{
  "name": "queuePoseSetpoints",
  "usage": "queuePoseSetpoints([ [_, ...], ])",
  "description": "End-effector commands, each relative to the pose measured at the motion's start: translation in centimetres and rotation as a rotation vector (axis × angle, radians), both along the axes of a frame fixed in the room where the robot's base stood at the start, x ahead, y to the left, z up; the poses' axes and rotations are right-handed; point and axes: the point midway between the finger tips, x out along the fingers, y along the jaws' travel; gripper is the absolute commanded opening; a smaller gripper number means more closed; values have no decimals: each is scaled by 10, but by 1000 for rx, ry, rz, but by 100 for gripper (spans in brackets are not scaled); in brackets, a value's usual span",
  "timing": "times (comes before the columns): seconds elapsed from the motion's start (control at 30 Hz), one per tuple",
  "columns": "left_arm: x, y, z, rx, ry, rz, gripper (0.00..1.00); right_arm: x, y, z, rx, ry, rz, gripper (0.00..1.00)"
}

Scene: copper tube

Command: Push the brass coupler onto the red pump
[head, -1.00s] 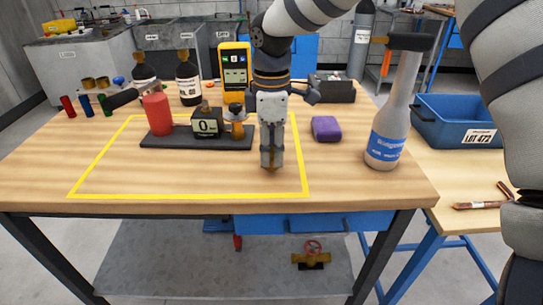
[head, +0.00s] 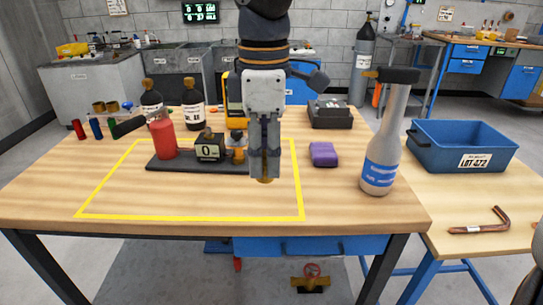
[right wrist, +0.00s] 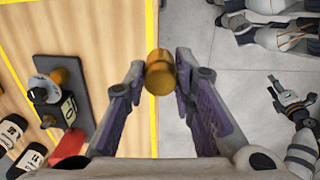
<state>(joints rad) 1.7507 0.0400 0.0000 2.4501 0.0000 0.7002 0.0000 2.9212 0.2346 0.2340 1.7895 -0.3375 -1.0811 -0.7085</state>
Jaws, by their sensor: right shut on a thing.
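The red pump (head: 162,139) stands upright at the left end of a dark base plate (head: 195,165), with a small display box and a brass fitting (head: 238,150) on the plate. It shows partly in the right wrist view (right wrist: 68,148). My right gripper (head: 264,175) points down just right of and in front of the plate, shut on the brass coupler. The coupler (right wrist: 160,73) sits between its fingertips in the right wrist view; only its lower end shows in the head view. Part of my left gripper (right wrist: 284,96) appears small in the right wrist view.
A tall grey bottle (head: 381,160) and a purple block (head: 323,154) are on the right of the table. Dark bottles (head: 192,110) stand behind the pump. Yellow tape (head: 190,217) outlines the work area, whose front left is clear. A blue bin (head: 464,149) is farther right.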

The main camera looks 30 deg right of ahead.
Motion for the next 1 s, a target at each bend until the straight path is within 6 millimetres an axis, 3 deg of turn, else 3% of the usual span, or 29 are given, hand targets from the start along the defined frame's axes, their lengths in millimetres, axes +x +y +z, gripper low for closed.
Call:
queuePoseSetpoints([
  [0.1, -3, 0, -2, 0, 11, 0, 40, -18, 15, 2, 10, 23, 7, 0],
  [0.23, -4, 0, -4, 0, 17, 0, 40, -27, 21, 6, 8, 25, 6, 0],
  [0.7, -4, 0, -4, 0, 16, 0, 40, -29, 22, 12, 0, 8, 0, 0],
  [0.83, -4, 0, -4, 0, 16, 0, 69, -27, 23, 5, -1, 14, -53, 0],
  [1.0, -4, 0, -4, 0, 17, 0, 71, -18, 30, -41, 1, 36, -402, 0],
])
